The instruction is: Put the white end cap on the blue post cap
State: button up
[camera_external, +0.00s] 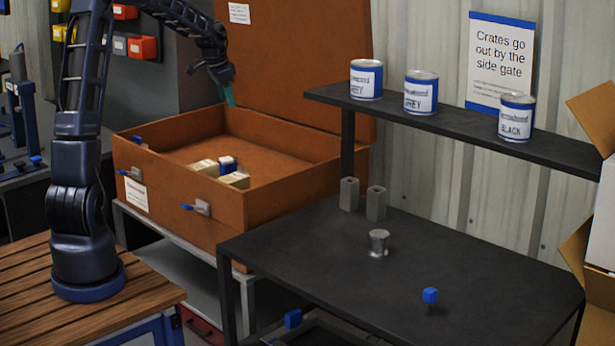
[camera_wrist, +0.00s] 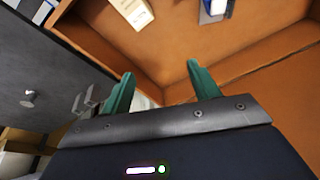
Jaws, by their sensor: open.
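A small blue block-like piece (camera_external: 430,295), which may be the blue post cap, is at the front right of the dark table. A blue-and-white piece (camera_external: 227,163) stands among cream blocks inside the orange wooden crate (camera_external: 165,216). It also shows at the top edge of the wrist view (camera_wrist: 212,10), cut off. I cannot tell for sure whether it is the white end cap.
Cream blocks (camera_external: 236,180) lie near the crate's front wall. The crate's raised lid (camera_external: 300,60) stands behind. The dark table (camera_external: 330,265) holds two grey square tubes (camera_external: 376,202) and a metal spool-shaped part (camera_external: 379,243). Paint cans (camera_external: 421,92) stand on a shelf (camera_external: 460,128) above.

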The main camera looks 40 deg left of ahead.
jog(key=s+d+r+n, duration=0.1)
jog(key=s+d+r, duration=0.2)
jog(key=s+d, duration=0.35)
jog(key=s+d+r+y, duration=0.1)
jog(key=s+d+r, duration=0.35)
jog(key=s, duration=0.25)
jog(key=s+d+r+n, duration=0.1)
jog(key=s+d+r, duration=0.2)
jog(key=s+d, duration=0.35)
jog(key=s+d+f+n, duration=0.1)
jog(key=s+d, duration=0.1)
jog(key=s, duration=0.8)
jog(key=s+d+f+n+t, duration=0.1)
jog(key=s+d, duration=0.1)
jog(key=s, duration=0.9)
jog(key=shift+s+d+f+h, duration=0.15)
jog(key=shift+d+f+h, duration=0.15)
jog(key=shift+h, duration=0.1)
jog(key=shift+o, duration=0.5)
